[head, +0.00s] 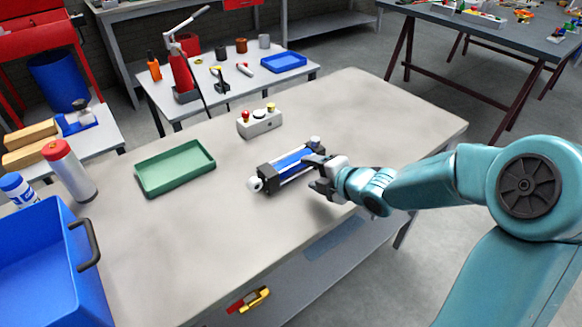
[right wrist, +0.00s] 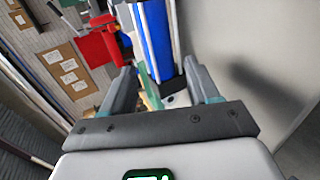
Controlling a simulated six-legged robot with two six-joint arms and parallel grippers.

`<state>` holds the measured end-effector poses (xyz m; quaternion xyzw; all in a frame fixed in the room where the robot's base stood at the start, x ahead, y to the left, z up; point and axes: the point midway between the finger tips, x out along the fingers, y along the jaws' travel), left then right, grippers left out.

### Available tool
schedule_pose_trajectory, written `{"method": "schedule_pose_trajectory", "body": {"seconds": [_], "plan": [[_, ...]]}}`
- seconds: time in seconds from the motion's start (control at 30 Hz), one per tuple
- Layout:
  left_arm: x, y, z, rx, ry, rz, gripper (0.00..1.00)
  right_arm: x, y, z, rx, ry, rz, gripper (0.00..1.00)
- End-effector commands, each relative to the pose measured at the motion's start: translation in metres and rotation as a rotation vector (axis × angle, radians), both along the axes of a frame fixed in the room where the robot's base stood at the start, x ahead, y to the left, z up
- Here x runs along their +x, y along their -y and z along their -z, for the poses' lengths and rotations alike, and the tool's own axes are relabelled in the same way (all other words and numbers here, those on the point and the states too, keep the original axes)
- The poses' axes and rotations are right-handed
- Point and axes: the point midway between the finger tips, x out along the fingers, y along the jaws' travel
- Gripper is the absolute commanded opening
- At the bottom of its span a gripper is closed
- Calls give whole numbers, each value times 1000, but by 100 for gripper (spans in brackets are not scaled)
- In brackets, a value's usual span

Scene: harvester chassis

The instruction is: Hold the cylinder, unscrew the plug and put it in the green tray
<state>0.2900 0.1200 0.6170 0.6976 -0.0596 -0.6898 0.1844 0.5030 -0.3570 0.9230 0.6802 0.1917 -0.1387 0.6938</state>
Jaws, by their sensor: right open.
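The cylinder (head: 293,161), blue with black end blocks and pale rods, lies on the grey table. A white round end sticks out at its left. A small silvery knob (head: 315,140) at its right end may be the plug; I cannot be sure. My right gripper (head: 317,179) is open at the right end of the cylinder. In the right wrist view the cylinder (right wrist: 157,40) shows between and beyond the open fingers; I cannot tell whether they touch it. The green tray (head: 176,167) stands empty left of the cylinder. My left gripper is not in view.
A grey control box (head: 260,123) with coloured buttons stands behind the cylinder. A blue bin (head: 45,262) with a black handle is at the front left, near a red-capped bottle (head: 69,171). The table between tray and cylinder is clear.

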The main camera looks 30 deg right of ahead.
Motion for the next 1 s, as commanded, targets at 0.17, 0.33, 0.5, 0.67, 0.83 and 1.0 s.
{"method": "schedule_pose_trajectory", "body": {"seconds": [0.17, 0.33, 0.5, 0.67, 0.83, 1.0], "plan": [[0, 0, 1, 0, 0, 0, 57, 22, -4, 11, 2, 0, -1, 60], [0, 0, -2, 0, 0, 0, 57, 36, -3, 15, 2, -1, -1, 60], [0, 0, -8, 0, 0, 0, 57, 63, -2, 26, 3, -1, -2, 60], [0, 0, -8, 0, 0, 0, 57, 76, -2, 32, 1, 1, -1, 60], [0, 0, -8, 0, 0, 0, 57, 76, -2, 33, 1, 1, -1, 60], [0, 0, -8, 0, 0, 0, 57, 76, -2, 33, 1, 1, -1, 18]]}}
